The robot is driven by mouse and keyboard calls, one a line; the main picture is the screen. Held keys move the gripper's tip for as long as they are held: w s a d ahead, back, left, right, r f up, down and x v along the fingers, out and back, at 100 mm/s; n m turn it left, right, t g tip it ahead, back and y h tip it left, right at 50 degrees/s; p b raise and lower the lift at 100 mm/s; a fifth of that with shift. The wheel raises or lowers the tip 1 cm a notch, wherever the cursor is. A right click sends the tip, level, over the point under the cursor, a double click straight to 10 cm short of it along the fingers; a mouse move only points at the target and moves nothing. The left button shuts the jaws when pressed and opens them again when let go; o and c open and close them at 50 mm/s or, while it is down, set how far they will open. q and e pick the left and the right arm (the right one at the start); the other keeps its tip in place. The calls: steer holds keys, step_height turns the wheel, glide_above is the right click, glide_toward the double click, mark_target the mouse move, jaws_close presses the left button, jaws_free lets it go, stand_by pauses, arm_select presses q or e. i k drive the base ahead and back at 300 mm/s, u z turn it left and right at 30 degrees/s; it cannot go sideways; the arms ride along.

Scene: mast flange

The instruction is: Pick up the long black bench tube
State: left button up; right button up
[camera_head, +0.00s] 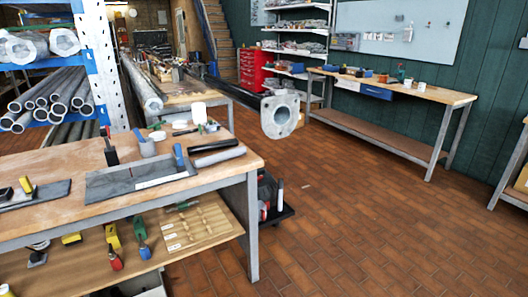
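I cannot tell for certain which of these is the long black bench tube. Neither of my grippers is in view.
A pipe rack (95,60) is at left, a red cabinet (256,68) at back. The tiled floor (370,215) at right is clear.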

mark_target(193, 150)
steer(key=z, duration=0.35)
steer(key=i, duration=0.9)
steer(key=u, duration=0.05)
